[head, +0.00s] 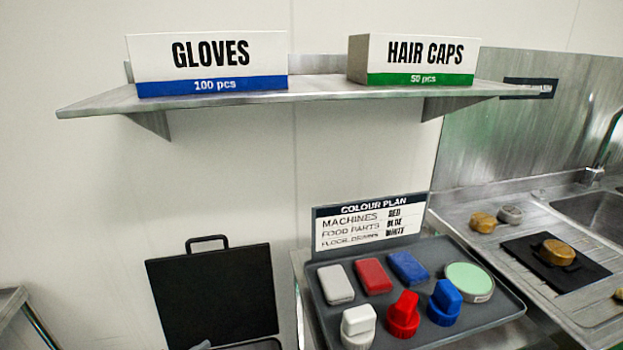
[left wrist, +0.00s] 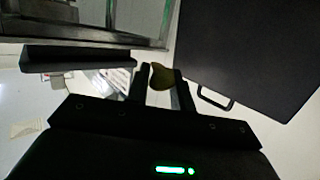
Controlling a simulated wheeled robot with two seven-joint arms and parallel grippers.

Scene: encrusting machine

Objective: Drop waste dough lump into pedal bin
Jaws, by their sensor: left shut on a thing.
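The waste dough lump (left wrist: 162,76) is a small dull yellow-brown piece between the fingertips of my left gripper (left wrist: 160,82) in the left wrist view. The gripper is shut on it. The black lid of the pedal bin (head: 212,297), with a loop handle on its top edge, stands raised at the lower left of the head view. The same dark panel and handle fill the right of the left wrist view (left wrist: 252,55), beside the lump. The bin's body and opening are mostly cut off by the frame's bottom edge. My right gripper is not in view.
A grey tray (head: 318,318) with coloured blocks, brushes and a round green-topped tin stands right of the bin. A colour plan sign (head: 371,222) stands behind it. A shelf (head: 310,90) with two boxes is above. A sink counter (head: 500,250) is at the right.

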